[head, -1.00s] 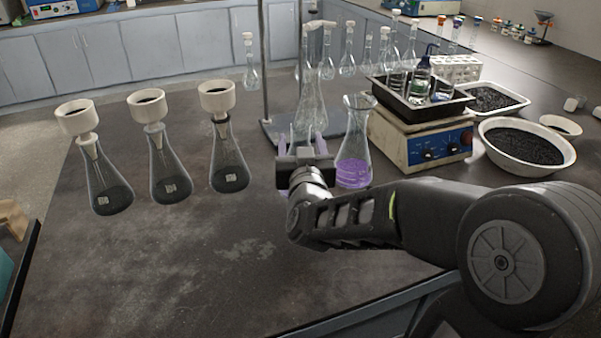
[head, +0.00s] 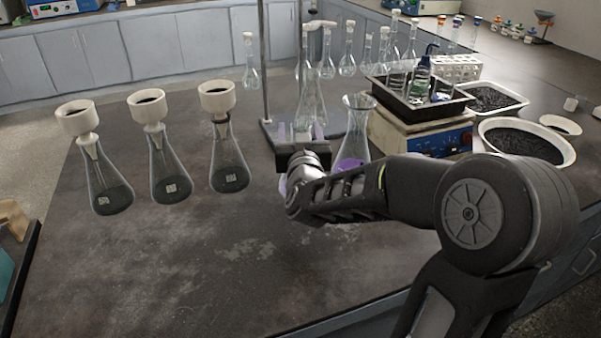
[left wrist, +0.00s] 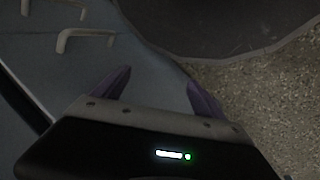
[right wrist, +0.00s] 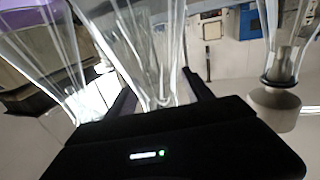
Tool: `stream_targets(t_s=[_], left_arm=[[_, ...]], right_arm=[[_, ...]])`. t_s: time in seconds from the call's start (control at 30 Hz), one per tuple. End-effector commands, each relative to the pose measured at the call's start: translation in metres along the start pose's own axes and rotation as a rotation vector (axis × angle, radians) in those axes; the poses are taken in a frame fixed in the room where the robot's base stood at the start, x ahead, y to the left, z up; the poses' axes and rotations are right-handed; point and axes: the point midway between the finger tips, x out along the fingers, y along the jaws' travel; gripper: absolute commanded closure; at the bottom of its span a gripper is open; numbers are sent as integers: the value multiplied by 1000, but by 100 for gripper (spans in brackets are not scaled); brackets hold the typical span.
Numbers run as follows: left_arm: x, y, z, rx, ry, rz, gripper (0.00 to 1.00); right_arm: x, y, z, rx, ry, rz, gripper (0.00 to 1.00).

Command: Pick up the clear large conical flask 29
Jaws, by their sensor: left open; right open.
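A clear, empty conical flask (head: 313,100) stands upright on the bench, beyond my right gripper (head: 300,132); its lower part is partly hidden by the gripper. No number is legible on it. In the right wrist view the clear flask (right wrist: 146,45) shows in line with the gap between the fingers of my right gripper (right wrist: 158,86), which are open and not closed on it. I cannot tell how deep it sits between them. My left gripper (left wrist: 158,84) is open and empty, above the floor beside the cabinet fronts, outside the head view.
A flask with purple liquid (head: 353,145) stands close right of my right gripper. Three dark-filled flasks (head: 228,165) with white funnels stand left. A stand rod (head: 265,60) and small stoppered flasks are behind. A balance (head: 395,135) bearing a black tray (head: 455,108) is right. The front bench is clear.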

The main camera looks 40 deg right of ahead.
Motion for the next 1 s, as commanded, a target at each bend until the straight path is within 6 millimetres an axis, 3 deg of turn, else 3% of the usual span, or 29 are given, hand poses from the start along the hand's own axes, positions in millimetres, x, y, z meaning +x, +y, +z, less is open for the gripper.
stream_targets(t_s=[0.17, 0.8, 1.0], left_arm=[[0, 0, 0, 0, 0, 0, 19], [0, 0, 0, 0, 0, 0, 19], [0, 0, 0, 0, 0, 0, 19]], right_arm=[[0, 0, 0, 0, 0, 0, 48], [0, 0, 0, 0, 0, 0, 100], [0, 0, 0, 0, 0, 0, 100]])
